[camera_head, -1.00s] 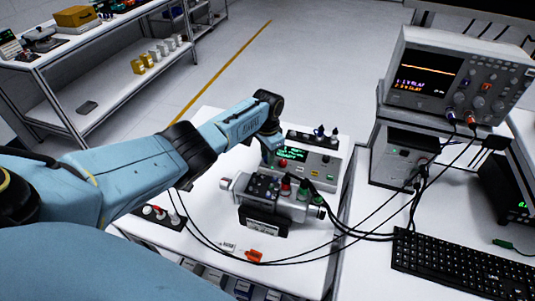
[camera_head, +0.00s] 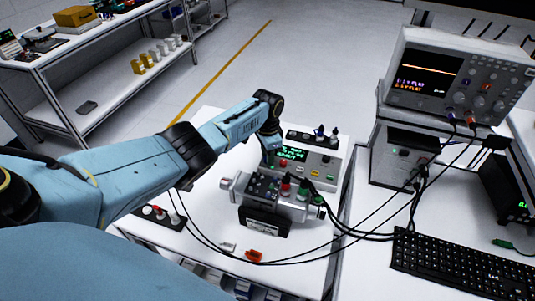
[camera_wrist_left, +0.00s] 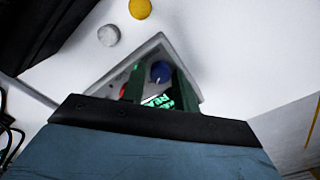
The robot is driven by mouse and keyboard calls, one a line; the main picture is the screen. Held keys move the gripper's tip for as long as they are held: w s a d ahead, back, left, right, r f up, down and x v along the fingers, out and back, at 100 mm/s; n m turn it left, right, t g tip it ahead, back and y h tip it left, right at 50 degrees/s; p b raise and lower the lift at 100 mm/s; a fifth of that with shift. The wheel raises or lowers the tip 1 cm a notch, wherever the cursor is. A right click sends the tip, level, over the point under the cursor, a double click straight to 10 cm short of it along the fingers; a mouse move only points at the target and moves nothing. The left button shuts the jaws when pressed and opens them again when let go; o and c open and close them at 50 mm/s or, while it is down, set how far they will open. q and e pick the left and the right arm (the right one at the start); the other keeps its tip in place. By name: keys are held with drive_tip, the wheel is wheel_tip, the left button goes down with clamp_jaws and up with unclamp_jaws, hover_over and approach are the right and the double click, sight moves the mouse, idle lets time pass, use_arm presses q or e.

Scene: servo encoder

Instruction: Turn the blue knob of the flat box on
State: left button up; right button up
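The flat box (camera_head: 325,160) is light grey with a green lit display (camera_head: 291,154), and stands on the white bench behind a grey motor unit (camera_head: 262,190). My left gripper (camera_head: 272,158) points down at the box's left part; its fingers are mostly hidden in the head view. In the left wrist view, the blue knob (camera_wrist_left: 161,72) shows between the two dark green fingers of the left gripper (camera_wrist_left: 160,76). The fingers stand apart with a gap on each side of the knob; I cannot tell how deep they reach around it. My right gripper is not in view.
A dark strip with blue and black knobs (camera_head: 312,135) lies behind the box. Black cables (camera_head: 330,235) run over the bench to the oscilloscope (camera_head: 455,80). An orange connector (camera_head: 255,256) lies at the front, and a keyboard (camera_head: 465,268) at the right.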

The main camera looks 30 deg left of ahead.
use_arm(q)
drive_tip(key=shift+o, duration=1.2)
drive_tip(key=shift+r, duration=0.15)
drive_tip(key=shift+r, duration=0.35)
wheel_tip(320, 180, up, 12)
drive_tip(key=p, duration=0.1)
drive_tip(key=shift+r+p, duration=0.25)
drive_tip(key=shift+p, duration=0.1)
